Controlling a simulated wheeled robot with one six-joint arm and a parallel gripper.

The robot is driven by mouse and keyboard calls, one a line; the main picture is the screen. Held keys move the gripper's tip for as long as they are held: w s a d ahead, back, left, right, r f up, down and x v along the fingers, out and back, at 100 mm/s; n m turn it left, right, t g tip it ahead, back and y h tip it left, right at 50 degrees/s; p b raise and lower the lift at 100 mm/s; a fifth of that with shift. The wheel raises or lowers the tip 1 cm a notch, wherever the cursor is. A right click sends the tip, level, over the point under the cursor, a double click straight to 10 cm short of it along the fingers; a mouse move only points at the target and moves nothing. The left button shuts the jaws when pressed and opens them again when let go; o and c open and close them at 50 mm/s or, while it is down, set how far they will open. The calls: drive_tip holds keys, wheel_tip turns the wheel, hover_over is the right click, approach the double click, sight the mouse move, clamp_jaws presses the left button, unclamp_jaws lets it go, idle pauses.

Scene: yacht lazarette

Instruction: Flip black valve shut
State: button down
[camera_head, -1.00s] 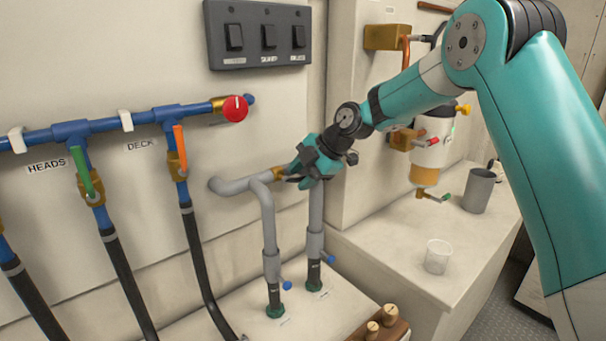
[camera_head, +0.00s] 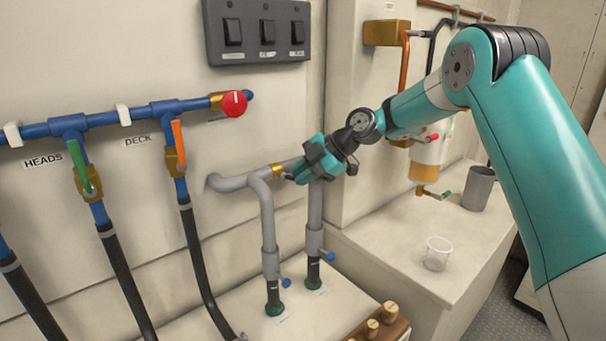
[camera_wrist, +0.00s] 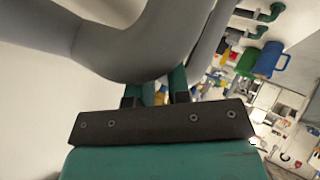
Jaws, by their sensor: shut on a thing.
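My gripper (camera_head: 295,174) is at the grey pipe junction on the wall, right beside a brass valve body (camera_head: 279,170). Its jaws are closed on a small part there. That part is hidden by the jaws; from its place it appears to be the black valve's handle, but I cannot see the handle itself. In the wrist view the gripper's teal fingers (camera_wrist: 161,88) reach behind a thick grey pipe (camera_wrist: 140,50), with a bit of brass between them.
Two grey pipes (camera_head: 268,225) with blue-handled valves run down to the ledge. Blue pipework (camera_head: 100,122) with a red knob (camera_head: 234,103), green lever (camera_head: 77,160) and orange lever (camera_head: 177,134) lies left. A clear cup (camera_head: 438,253) and grey mug (camera_head: 478,188) stand right.

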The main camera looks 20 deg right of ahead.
drive_tip(key=shift+s+f, duration=0.1)
drive_tip(key=shift+f, duration=0.05)
drive_tip(key=c, duration=1.1)
unclamp_jaws()
drive_tip(key=shift+a, duration=0.1)
drive_tip(key=b+v, duration=0.2)
drive_tip(key=v, duration=1.5)
drive_tip(key=shift+r, duration=0.25)
